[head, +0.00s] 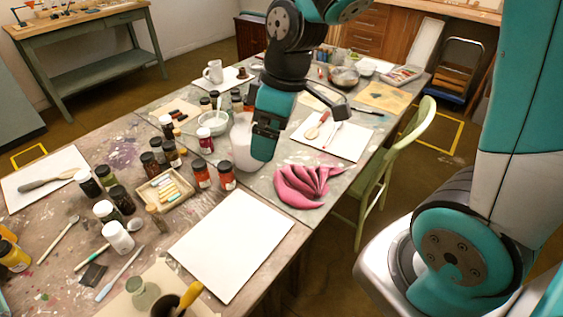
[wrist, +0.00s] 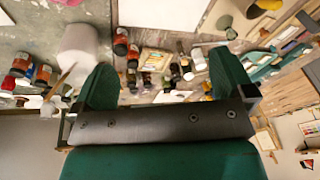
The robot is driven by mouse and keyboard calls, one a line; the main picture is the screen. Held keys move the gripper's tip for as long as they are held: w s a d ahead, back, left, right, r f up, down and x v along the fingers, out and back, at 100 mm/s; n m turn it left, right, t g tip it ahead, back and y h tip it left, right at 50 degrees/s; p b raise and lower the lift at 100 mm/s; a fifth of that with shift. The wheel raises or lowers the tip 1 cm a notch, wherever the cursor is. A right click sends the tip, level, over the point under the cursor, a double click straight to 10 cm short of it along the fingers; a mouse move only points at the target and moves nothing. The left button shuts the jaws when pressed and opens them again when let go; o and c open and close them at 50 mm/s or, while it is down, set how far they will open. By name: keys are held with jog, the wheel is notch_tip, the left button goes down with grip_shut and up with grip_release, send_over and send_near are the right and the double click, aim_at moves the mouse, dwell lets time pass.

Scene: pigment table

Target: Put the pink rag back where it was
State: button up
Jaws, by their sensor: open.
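The pink rag (head: 298,187) lies bunched in folds on the grey-green table near its right edge, just beyond the blank white sheet. My gripper (head: 262,150) is above the table, left of and beyond the rag in the head view, and is apart from it. In the wrist view its two teal fingers (wrist: 164,80) stand wide apart with nothing gripped between them. The rag is not seen in the wrist view. In the head view my gripper hides part of a white rounded object (head: 241,148) behind it.
Dark paint jars (head: 201,174) and a wooden tray of pastels (head: 166,189) stand to the left. A white sheet (head: 245,245) lies in front. A white board with a spoon (head: 331,136) lies beyond the rag. A green chair (head: 385,165) stands at the right edge.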

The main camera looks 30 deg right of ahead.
jog(key=s+a+r+m, duration=0.1)
jog(key=s+a+r, duration=0.2)
jog(key=s, duration=0.4)
jog(key=s+a+r+m+y, duration=0.1)
jog(key=s+a+r, duration=0.1)
jog(key=s+a, duration=0.2)
jog(key=s, duration=0.2)
jog(key=shift+s+r+g+y, duration=0.3)
jog(key=shift+s+r, duration=0.05)
jog(key=shift+r, duration=0.05)
